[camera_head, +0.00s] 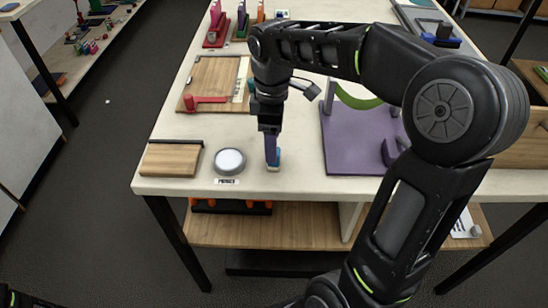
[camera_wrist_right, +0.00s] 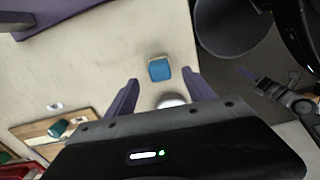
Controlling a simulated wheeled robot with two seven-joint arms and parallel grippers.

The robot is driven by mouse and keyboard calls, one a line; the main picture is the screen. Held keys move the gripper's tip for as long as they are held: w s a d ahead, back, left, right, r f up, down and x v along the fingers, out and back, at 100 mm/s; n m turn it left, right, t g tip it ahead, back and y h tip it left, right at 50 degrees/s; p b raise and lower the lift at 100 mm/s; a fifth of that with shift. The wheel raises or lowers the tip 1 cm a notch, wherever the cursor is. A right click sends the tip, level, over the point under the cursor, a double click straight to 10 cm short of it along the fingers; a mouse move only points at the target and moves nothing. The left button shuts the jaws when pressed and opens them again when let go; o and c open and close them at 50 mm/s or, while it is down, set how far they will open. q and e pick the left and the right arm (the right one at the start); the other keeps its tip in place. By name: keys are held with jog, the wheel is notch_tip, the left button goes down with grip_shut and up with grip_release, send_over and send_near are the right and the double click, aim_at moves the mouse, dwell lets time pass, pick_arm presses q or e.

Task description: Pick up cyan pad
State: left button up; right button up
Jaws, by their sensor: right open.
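The cyan pad (camera_head: 278,155) is a small blue block with a pale lower part. It stands near the front edge of the white table, partly hidden behind my right gripper's purple finger in the head view. In the right wrist view the pad (camera_wrist_right: 159,70) shows just beyond and between the tips of my right gripper (camera_wrist_right: 160,78), whose two purple fingers are spread apart. My right gripper (camera_head: 270,158) points down at the pad in the head view. I cannot tell whether the fingers are level with it.
A round white-topped dish (camera_head: 229,161) and a small wooden block (camera_head: 171,159) lie left of the pad. A purple board (camera_head: 350,150) with a green arc lies to the right. A wooden board (camera_head: 212,82) with a red handle lies farther back. The table's front edge (camera_head: 240,190) is close.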

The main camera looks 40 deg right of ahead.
jog(key=shift+f, duration=0.15)
notch_tip(320, 180, down, 5)
jog(key=shift+s+d+p, duration=0.1)
jog(key=shift+d+p, duration=0.05)
jog(key=shift+p, duration=0.3)
dwell(0.3)
grip_shut()
dwell(0.5)
notch_tip(320, 180, up, 10)
jog(key=shift+r+b, duration=0.1)
jog(key=shift+b, duration=0.2)
dwell(0.4)
